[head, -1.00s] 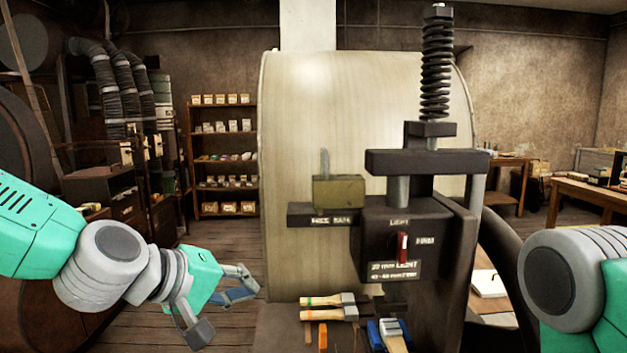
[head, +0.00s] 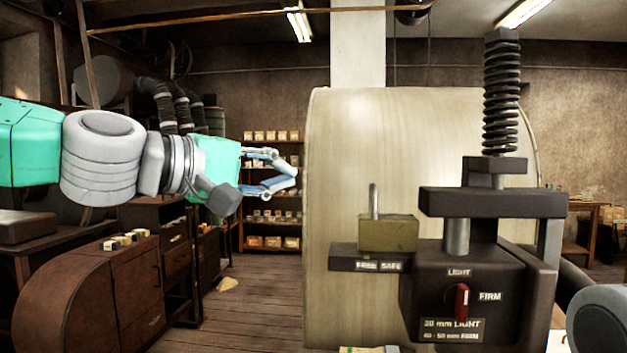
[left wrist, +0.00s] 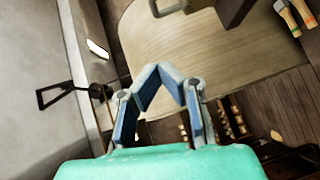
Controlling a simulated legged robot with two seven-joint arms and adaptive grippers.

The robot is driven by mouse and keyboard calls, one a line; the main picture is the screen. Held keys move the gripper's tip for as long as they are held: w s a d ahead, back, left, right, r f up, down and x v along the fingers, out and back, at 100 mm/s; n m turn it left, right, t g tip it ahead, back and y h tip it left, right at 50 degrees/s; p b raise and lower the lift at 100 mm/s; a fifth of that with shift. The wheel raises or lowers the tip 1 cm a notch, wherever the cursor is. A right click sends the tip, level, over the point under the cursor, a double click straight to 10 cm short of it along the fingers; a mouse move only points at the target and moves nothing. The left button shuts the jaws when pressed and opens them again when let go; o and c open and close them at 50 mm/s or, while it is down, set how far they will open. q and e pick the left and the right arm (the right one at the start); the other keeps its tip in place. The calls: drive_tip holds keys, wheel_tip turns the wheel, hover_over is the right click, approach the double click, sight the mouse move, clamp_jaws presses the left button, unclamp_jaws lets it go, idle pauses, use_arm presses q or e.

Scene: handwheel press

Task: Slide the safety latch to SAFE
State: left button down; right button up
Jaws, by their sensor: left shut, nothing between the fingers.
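The safety latch is an olive-green block (head: 388,235) with an upright grey pin (head: 374,201). It sits on a dark bar (head: 345,262) on the left of the press, above the labels FREE and SAFE. The block spans above both words, with its pin above the gap between them, so I cannot tell which position it is in. My left gripper (head: 293,171) is shut and empty. It points right, to the left of the latch and higher, apart from it. Its bent fingers meet in the left wrist view (left wrist: 159,74). My right gripper is out of view.
The dark press (head: 480,270) has a coil spring (head: 501,110) and a red selector (head: 462,301) with LIGHT and FIRM labels. Wooden-handled tools (left wrist: 289,18) show in the left wrist view. Shelves (head: 270,205) stand behind my gripper.

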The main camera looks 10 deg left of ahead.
sight(381, 217)
use_arm(q)
drive_tip(key=w+d, duration=0.2)
drive_tip(key=d, duration=0.3)
drive_tip(key=w+d+f+p, duration=0.1)
drive_tip(key=w+d, duration=0.1)
drive_tip(key=d, duration=0.2)
drive_tip(key=w+d+f+p, duration=0.1)
drive_tip(key=w+d, duration=0.1)
drive_tip(key=d, duration=0.3)
drive_tip(key=shift+d+f, duration=0.1)
drive_tip(key=shift+d, duration=0.25)
drive_tip(key=shift+a, duration=0.1)
drive_tip(key=shift+a, duration=0.1)
